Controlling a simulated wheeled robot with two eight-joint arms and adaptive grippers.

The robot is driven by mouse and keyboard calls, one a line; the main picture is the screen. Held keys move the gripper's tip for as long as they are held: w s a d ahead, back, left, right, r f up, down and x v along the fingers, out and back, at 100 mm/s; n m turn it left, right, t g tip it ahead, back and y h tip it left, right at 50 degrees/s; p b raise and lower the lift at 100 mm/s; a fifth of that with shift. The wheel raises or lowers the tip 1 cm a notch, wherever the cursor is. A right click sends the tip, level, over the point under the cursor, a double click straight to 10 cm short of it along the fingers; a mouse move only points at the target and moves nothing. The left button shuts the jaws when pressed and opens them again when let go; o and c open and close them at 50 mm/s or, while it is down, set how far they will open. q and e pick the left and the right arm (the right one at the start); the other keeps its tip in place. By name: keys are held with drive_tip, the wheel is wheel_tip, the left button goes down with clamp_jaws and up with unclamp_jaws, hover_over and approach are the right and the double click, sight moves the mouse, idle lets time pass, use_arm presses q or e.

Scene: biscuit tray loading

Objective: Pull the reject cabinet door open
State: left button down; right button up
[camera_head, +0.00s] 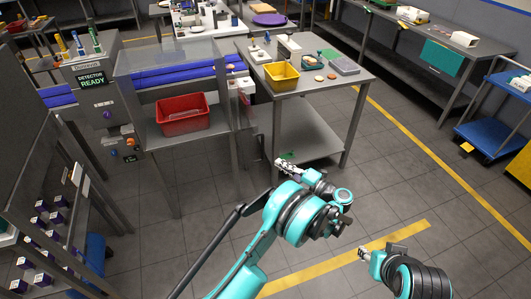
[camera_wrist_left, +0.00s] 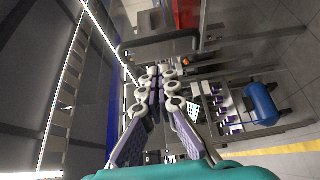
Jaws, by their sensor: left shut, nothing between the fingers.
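The reject cabinet (camera_head: 141,109) is a grey frame with clear panels at the left of the head view. A red bin (camera_head: 183,128) sits inside it, and its red also shows at the top of the left wrist view (camera_wrist_left: 186,13). I cannot clearly tell the door's position. My left gripper (camera_head: 279,163) is to the right of the cabinet, apart from it, shut and empty. Its fingers (camera_wrist_left: 160,84) meet in the left wrist view, below a dark bar (camera_wrist_left: 160,43) that looks like a handle. My right gripper (camera_head: 362,252) is at the lower right, away from the cabinet; its opening is unclear.
A grey table (camera_head: 312,85) with a yellow bin (camera_head: 282,77) stands right of the cabinet. A shelf with purple boxes (camera_head: 40,206) is at the lower left. A blue cart (camera_head: 490,135) stands far right. The middle floor is clear.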

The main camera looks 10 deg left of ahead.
sight(263, 153)
use_arm(q)
drive_tip(key=shift+b+x, duration=1.1)
drive_tip(key=shift+x, duration=3.7)
drive_tip(key=shift+w, duration=0.1)
